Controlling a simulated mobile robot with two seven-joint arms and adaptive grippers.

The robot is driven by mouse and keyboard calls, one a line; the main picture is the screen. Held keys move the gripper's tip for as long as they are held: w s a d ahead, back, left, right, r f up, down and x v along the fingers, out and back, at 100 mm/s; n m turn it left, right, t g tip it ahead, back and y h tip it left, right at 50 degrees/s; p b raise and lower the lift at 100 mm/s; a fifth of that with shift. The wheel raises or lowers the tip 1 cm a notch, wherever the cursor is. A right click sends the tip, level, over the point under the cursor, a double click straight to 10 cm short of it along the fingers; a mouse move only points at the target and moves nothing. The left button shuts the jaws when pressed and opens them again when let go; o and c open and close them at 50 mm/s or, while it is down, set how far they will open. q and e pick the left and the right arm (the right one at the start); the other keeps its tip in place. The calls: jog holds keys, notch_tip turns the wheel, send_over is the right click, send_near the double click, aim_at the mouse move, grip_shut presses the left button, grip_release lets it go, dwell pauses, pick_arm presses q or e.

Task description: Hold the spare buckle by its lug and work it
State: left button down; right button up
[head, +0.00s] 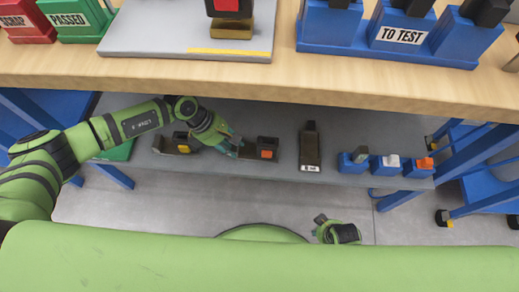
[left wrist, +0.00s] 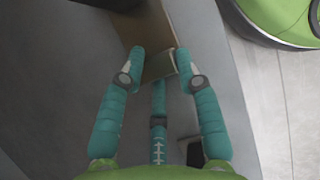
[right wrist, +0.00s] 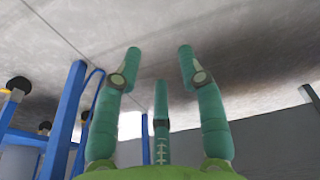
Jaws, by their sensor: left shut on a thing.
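On the lower grey shelf, a dark buckle with an orange button (head: 267,149) lies near the middle. I take it as the spare buckle; no label on it is readable. My left gripper (head: 236,149) is at its left end. In the left wrist view, the left fingers (left wrist: 160,68) are shut on a brownish-grey lug (left wrist: 158,66). A second buckle with a yellow button (head: 181,143) lies left of the gripper. My right gripper (right wrist: 155,65) is open and empty in the right wrist view; it shows small, low in the head view (head: 337,230).
A dark upright piece with a small label (head: 310,148) stands right of the held buckle. Blue holders with grey, white and orange tabs (head: 385,166) stand further right. The wooden tabletop (head: 280,85) overhangs the shelf. Blue cart legs (head: 480,190) stand at the right.

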grip_shut()
dwell(1.0)
jog(key=w+a+r+n+t+y, duration=0.1)
jog(key=w+a+r+t+y, duration=0.1)
jog(key=a+r, duration=0.7)
jog(key=w+a+r+n+t+y, duration=0.1)
jog(key=a+r+t+y, duration=0.3)
jog(key=a+r, duration=0.6)
jog(key=shift+w+a+t+y, duration=0.4)
jog(key=shift+w+t, duration=0.25)
jog(key=shift+t, duration=0.15)
